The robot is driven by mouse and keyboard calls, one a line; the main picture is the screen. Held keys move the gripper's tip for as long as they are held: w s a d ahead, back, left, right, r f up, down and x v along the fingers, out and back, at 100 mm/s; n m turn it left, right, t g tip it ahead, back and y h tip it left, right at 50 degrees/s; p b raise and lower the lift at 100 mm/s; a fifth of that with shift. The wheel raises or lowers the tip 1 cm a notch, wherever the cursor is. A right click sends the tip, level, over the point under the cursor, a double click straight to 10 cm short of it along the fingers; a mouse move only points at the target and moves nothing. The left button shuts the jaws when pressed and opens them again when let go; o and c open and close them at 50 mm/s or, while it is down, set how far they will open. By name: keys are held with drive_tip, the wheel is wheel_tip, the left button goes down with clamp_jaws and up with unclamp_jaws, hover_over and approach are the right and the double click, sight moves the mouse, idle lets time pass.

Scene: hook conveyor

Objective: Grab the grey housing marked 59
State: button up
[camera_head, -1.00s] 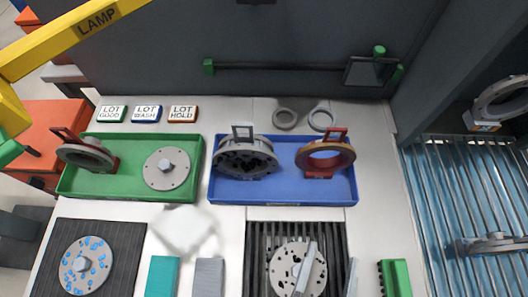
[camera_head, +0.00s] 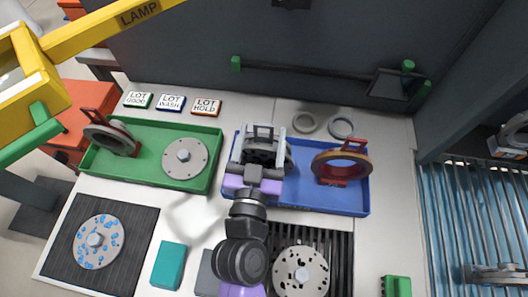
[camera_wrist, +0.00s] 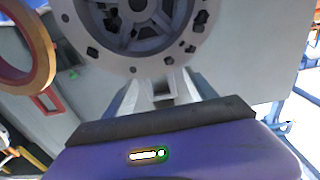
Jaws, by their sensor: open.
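A grey housing (camera_head: 266,152) with a square grey handle stands upright at the left of the blue tray. My gripper (camera_head: 262,143) is open over it, with one finger on each side of the housing. In the wrist view my gripper (camera_wrist: 165,93) has a small grey bracket between its fingers, just below the round grey housing (camera_wrist: 140,22) with dark spots. I cannot tell whether the fingers touch it. My wrist hides the housing's lower part. No number 59 is legible in either view.
An orange-brown ring housing (camera_head: 341,165) with a red handle stands right in the blue tray (camera_head: 310,206). The green tray (camera_head: 150,178) holds another ring housing (camera_head: 110,137) and a flat disc (camera_head: 184,158). Two loose rings (camera_head: 341,127) lie behind. A yellow lamp arm (camera_head: 110,25) crosses the upper left.

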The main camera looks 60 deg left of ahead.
drive_tip(key=p+x, duration=0.1)
drive_tip(key=x, duration=0.2)
drive_tip(key=shift+w+a+r, duration=0.15)
drive_tip(key=shift+w+a, duration=0.4)
drive_tip(key=shift+a, duration=0.1)
clamp_jaws()
